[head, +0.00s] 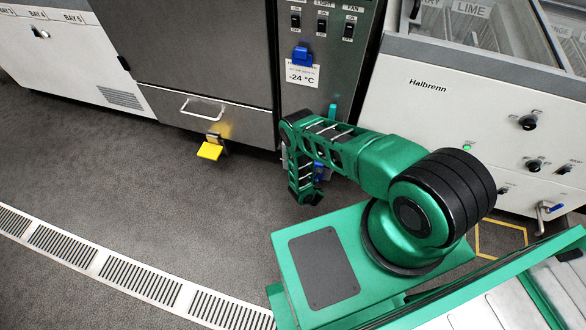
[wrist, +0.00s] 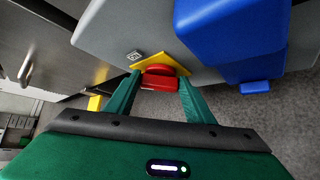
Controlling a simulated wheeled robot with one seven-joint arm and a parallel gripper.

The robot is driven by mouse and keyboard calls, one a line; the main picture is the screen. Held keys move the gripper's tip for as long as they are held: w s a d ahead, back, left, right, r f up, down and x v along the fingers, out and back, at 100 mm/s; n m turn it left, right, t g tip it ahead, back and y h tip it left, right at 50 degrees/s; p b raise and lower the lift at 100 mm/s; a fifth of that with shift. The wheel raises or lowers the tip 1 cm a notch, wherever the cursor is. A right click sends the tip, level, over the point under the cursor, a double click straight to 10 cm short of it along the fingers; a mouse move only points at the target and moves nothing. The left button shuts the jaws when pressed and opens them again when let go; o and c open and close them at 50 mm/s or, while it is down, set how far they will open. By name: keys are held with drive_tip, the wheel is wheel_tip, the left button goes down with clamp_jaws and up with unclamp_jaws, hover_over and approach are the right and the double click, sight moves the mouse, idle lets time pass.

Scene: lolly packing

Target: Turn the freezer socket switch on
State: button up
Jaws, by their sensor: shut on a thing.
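In the wrist view, a red switch knob (wrist: 159,83) sits on a yellow diamond-shaped plate (wrist: 178,59) on a grey housing (wrist: 105,30). The two green fingers of my gripper (wrist: 160,88) are either side of the knob and shut on it. The knob's front bar lies roughly level across the picture. A large blue socket part (wrist: 235,35) juts out to the right of the knob. In the head view my arm hides the knob, and the gripper cannot be made out clearly. A little blue (head: 319,171) shows behind the arm.
A steel panel with black rocker switches (head: 322,25) and a -24 °C label (head: 301,75) stands behind my arm. A white Halbrenn cabinet (head: 430,120) is to the right. A yellow pedal (head: 209,151) sticks out low on the left. The floor (head: 110,170) at left is clear.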

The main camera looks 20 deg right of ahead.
drive_tip(key=shift+t+y, duration=0.3)
drive_tip(key=shift+t, duration=0.1)
idle(0.5)
drive_tip(key=o, duration=1.1)
drive_tip(key=shift+c, duration=0.2)
drive_tip(key=v, duration=1)
drive_tip(key=shift+s, duration=0.35)
drive_tip(key=shift+r, duration=0.1)
